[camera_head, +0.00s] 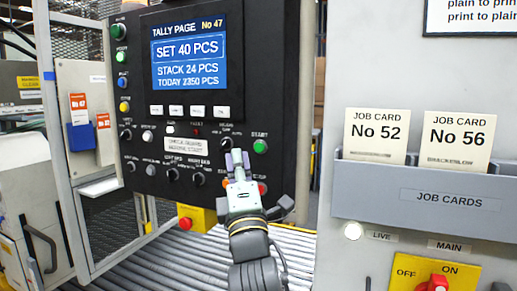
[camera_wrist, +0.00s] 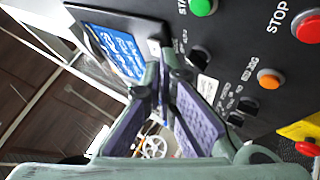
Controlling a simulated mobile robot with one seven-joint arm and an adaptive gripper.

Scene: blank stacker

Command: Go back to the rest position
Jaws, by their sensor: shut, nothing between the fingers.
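My gripper (camera_head: 237,158) is shut and empty. In the head view it points up in front of the lower right part of the black control panel (camera_head: 262,60), just left of the green START button (camera_head: 260,146). Its fingers (camera_wrist: 163,75) show closed together in the wrist view, with purple pads. The wrist view also shows the START button (camera_wrist: 203,6), an orange button (camera_wrist: 268,78) and the red STOP button (camera_wrist: 308,27). I cannot tell how far the fingertips are from the panel. My gripper hides some of the lower panel controls.
The panel screen (camera_head: 188,50) reads SET 40 PCS. A grey cabinet with a job card holder (camera_head: 420,196) and a red-yellow main switch (camera_head: 433,284) stands on the right. A roller conveyor (camera_head: 160,262) runs below. A yellow box with a red button (camera_head: 197,218) sits under the panel.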

